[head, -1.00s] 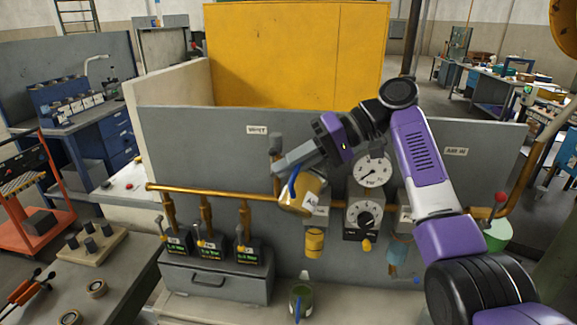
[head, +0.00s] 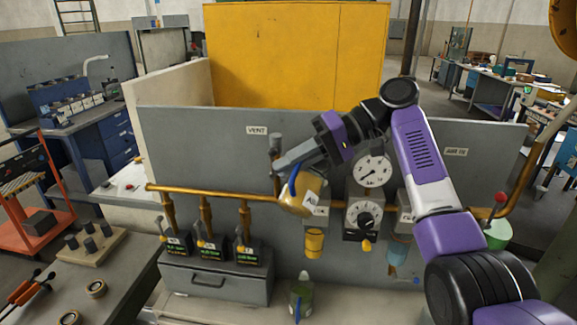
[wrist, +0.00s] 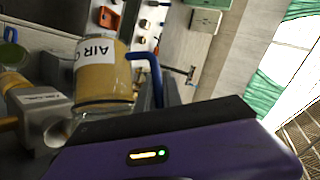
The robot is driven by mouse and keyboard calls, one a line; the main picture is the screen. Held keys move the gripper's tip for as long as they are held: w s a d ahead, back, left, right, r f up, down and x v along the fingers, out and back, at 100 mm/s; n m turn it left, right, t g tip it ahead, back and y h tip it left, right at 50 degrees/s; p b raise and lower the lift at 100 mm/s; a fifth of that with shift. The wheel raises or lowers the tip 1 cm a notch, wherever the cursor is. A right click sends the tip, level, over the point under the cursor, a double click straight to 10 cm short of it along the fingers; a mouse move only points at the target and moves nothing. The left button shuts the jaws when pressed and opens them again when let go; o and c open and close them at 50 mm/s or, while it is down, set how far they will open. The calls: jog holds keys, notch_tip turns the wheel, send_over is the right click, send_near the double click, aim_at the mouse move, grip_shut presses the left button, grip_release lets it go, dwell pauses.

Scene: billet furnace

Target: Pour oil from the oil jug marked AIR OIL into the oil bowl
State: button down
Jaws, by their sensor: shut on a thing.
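My gripper (head: 292,172) is shut on the blue handle of the oil jug (head: 298,198), an amber vessel with a white label, and holds it tilted in front of the grey panel. In the wrist view, the jug (wrist: 92,82) shows the label AIR O, partly cut from sight, and its blue handle beside the purple gripper body. An amber bowl (head: 314,243), which looks like the oil bowl, hangs just below the jug on the panel. The jug covers part of the fitting above it. I cannot tell whether oil is flowing.
Right of the jug are a round gauge (head: 372,170) and a dial box (head: 363,217). A pale blue bowl (head: 398,254) hangs further right. A copper pipe (head: 225,195) with valves runs left.

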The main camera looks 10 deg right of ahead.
aim_at(286, 194)
jog(key=shift+w+d+r+m+g+y, duration=0.15)
jog(key=shift+w+r+m+y, duration=0.1)
jog(key=shift+r, duration=0.15)
jog(key=shift+w+d+r+m+g+y, duration=0.15)
jog(key=shift+r+y, duration=0.1)
jog(key=shift+r, duration=0.15)
dwell(3.0)
jog(key=shift+f, duration=0.1)
dwell(0.5)
jog(key=shift+s+a+f+h+b, duration=0.2)
jog(key=shift+s+f+h+b, duration=0.1)
jog(key=shift+f+b, duration=0.15)
jog(key=shift+s+a+f+n+t+h+b, duration=0.3)
jog(key=shift+f+n+t+h+b, duration=0.1)
jog(key=shift+f+n+t+b, duration=0.1)
jog(key=shift+s+a+f+n+h+b, duration=0.15)
jog(key=shift+f+n+h+b, duration=0.15)
jog(key=shift+f+b, duration=0.35)
jog(key=shift+s+a+f+n+t+h+b, duration=0.1)
jog(key=shift+s+f+n+t+h+b, duration=0.1)
jog(key=shift+f+n+t+h+b, duration=0.3)
